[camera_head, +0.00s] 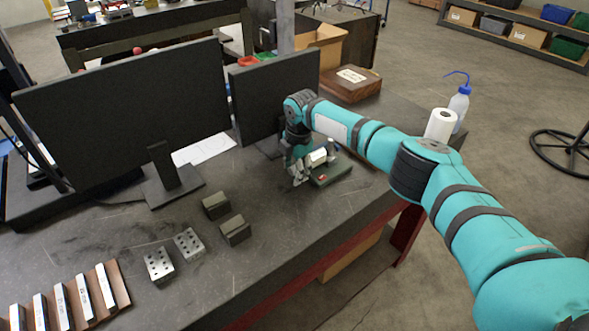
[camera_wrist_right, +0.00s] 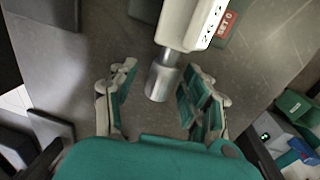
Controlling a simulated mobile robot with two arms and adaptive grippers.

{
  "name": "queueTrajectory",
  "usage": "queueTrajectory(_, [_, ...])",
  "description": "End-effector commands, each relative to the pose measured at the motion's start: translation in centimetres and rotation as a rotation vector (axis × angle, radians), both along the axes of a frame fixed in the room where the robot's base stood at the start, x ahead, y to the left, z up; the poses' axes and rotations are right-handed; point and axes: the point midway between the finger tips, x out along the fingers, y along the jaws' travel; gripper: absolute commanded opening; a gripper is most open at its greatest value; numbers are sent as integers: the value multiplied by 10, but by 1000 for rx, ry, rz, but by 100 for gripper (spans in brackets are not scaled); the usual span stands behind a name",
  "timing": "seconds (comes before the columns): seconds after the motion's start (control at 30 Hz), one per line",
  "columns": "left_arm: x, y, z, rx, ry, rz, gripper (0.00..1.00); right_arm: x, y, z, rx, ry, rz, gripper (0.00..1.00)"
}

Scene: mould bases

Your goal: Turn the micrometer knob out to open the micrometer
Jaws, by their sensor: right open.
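The micrometer is a white-bodied tool (camera_wrist_right: 190,20) at the top of the right wrist view, with a smooth grey metal knob (camera_wrist_right: 160,82) pointing down the picture. In the head view the micrometer (camera_head: 317,157) shows small on a dark green base (camera_head: 333,172) on the bench, partly hidden by my arm. My right gripper (camera_wrist_right: 163,85) is open, with one finger on each side of the knob. A gap shows between the knob and each finger. In the head view the right gripper (camera_head: 298,172) is small and partly hidden. My left gripper is out of view.
Two monitors (camera_head: 130,110) stand behind on the dark bench (camera_head: 270,230). Dark blocks (camera_head: 235,230) and drilled metal blocks (camera_head: 159,264) lie to the left. A paper roll (camera_head: 440,125) and a wash bottle (camera_head: 459,105) show beyond my right arm. The bench front is clear.

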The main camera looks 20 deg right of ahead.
Motion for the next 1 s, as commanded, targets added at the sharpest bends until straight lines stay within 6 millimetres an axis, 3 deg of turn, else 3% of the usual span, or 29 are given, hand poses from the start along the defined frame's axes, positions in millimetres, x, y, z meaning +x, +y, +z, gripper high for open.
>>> queueTrajectory(0.53, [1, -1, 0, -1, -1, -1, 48, -11, -5, 101, 1, -4, -1, 48])
queueTrajectory(0.7, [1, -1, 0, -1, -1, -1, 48, -13, -6, 114, 0, -2, -1, 48])
queueTrajectory(1.0, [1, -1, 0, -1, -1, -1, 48, -13, -6, 116, 0, -2, -1, 48])
